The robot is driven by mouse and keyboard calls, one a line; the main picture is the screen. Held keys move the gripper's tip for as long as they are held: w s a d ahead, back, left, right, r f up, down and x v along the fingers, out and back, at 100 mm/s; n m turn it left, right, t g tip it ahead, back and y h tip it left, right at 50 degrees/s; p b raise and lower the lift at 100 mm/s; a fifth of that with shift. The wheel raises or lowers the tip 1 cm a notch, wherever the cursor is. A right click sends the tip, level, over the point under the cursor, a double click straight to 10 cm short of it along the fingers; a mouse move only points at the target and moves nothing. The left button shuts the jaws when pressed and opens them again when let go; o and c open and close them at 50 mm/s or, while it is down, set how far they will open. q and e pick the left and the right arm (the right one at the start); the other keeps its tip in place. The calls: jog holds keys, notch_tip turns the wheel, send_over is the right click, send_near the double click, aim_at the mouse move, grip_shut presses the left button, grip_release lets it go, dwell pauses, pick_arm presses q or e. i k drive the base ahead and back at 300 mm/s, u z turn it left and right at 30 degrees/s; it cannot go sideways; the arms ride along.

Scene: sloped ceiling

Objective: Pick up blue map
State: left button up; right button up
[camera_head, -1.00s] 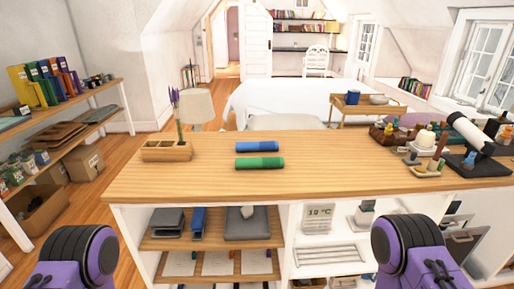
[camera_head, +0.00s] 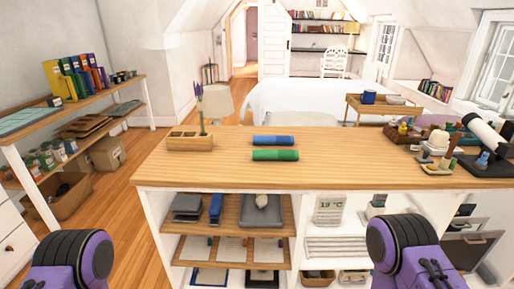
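The blue map (camera_head: 273,140) is a rolled blue cylinder lying on the wooden counter top (camera_head: 340,172). A similar green roll (camera_head: 275,155) lies just in front of it, nearly parallel. Both lie near the middle of the picture, clear of my arms. Two purple and black parts of my arms show at the lower left and lower right. Neither gripper's fingers are in view.
A wooden organizer (camera_head: 190,141) with a lamp and plant behind stands left on the counter. Bottles and a white cylinder (camera_head: 482,132) crowd its right end. Open shelves lie below the counter. A shelf unit (camera_head: 100,92) stands at left; floor shows between.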

aim_at(258, 139)
jog(key=u, duration=0.45)
jog(key=k, duration=1.05)
jog(key=z, duration=0.35)
jog(key=i, duration=0.6)
jog(key=z, duration=0.8)
jog(key=i, duration=0.9)
jog(key=u, duration=0.25)
